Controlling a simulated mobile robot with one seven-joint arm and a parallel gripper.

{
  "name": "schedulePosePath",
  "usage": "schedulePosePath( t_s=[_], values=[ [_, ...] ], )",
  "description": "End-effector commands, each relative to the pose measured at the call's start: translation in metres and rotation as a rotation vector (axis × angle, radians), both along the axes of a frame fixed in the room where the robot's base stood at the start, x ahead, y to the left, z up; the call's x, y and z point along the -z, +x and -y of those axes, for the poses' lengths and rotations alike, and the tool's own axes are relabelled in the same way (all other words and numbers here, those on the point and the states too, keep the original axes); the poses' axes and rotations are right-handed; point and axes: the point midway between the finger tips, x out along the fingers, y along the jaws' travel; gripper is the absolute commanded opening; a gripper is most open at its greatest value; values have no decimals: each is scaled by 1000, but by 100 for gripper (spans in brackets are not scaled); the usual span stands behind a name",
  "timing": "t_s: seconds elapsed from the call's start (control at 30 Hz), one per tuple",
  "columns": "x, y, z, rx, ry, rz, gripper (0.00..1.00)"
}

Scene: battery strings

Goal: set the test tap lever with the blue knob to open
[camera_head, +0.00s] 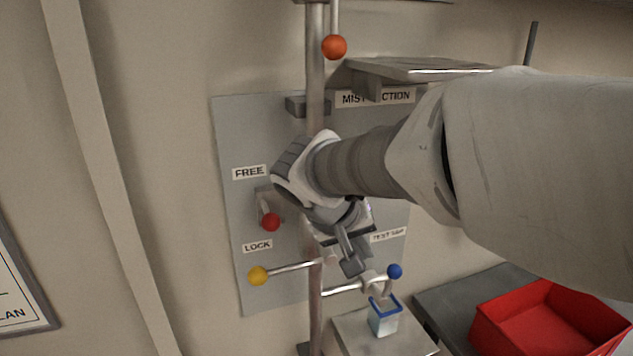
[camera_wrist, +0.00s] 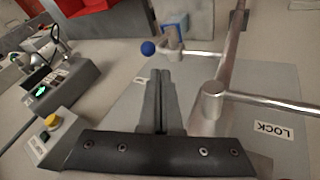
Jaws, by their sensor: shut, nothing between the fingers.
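The test tap's blue knob (camera_head: 395,271) sits at the end of a short lever on a tap (camera_head: 374,283), which a thin branch pipe joins to the upright pipe. The blue knob also shows in the wrist view (camera_wrist: 148,48), just past and slightly left of my fingertips. My gripper (camera_head: 354,266) is shut and empty, pointing down, to the left of the blue knob in the head view. In the wrist view my fingers (camera_wrist: 160,73) lie together. They appear apart from the knob. The test tap label (camera_head: 388,235) is partly hidden by my gripper.
A blue-rimmed cup (camera_head: 383,318) stands below the tap on a ledge. A yellow-knobbed lever (camera_head: 258,275) sticks out left from the upright pipe (camera_head: 315,60). A red-knobbed lever (camera_head: 270,221) is between FREE and LOCK. A red bin (camera_head: 545,315) is at lower right.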

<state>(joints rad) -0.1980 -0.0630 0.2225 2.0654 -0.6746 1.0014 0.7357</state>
Motion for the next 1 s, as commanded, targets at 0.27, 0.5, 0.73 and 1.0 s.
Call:
schedulePosePath(
  t_s=[0.27,0.5,0.73,1.0],
  values=[
    [29,14,15,2,-4,-4,0],
    [64,32,31,2,-2,-4,0],
    [79,41,39,0,-2,0,0],
    [81,42,40,0,-1,1,0]
  ],
)
